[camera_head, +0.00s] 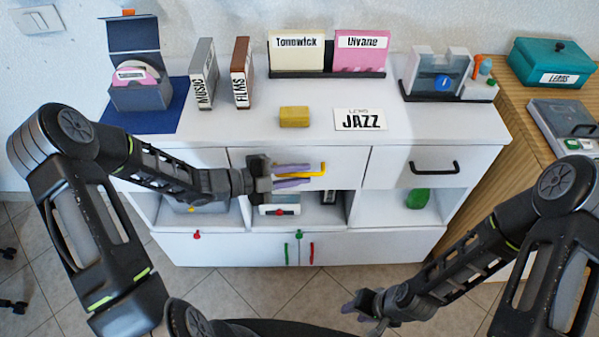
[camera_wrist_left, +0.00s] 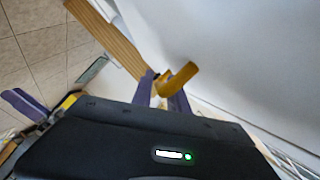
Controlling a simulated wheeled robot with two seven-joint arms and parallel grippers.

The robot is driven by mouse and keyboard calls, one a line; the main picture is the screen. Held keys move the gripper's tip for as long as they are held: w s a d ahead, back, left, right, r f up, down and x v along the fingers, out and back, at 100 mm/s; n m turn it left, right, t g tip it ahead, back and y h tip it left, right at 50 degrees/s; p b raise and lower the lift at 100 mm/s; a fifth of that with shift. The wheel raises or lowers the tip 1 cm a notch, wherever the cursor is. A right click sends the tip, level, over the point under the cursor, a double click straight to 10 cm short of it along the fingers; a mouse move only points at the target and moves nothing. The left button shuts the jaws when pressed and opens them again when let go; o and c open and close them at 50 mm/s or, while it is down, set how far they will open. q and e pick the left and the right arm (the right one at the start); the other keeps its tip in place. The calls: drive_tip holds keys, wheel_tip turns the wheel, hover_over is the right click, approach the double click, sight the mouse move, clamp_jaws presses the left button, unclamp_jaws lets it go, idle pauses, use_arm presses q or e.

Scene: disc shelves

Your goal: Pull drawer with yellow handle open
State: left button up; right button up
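The yellow handle (camera_head: 308,171) is on the front of the middle drawer (camera_head: 345,165) of the white cabinet. The drawer front looks flush with the cabinet. My left gripper (camera_head: 294,175) is at the handle, its two purple fingers apart, one above the other. In the left wrist view the yellow handle (camera_wrist_left: 180,78) shows at the fingertips, partly between the fingers; firm contact cannot be told. My right gripper (camera_head: 352,307) is low at the front, away from the cabinet; its finger gap is not clear.
A right drawer has a black handle (camera_head: 434,168). Open shelves below hold a green object (camera_head: 418,198) and a white device (camera_head: 279,205). The cabinet top carries a yellow block (camera_head: 294,117), a JAZZ card (camera_head: 360,119) and several disc cases. A wooden table (camera_head: 520,120) stands at right.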

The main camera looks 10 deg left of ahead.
use_arm(q)
clamp_jaws()
idle(1.5)
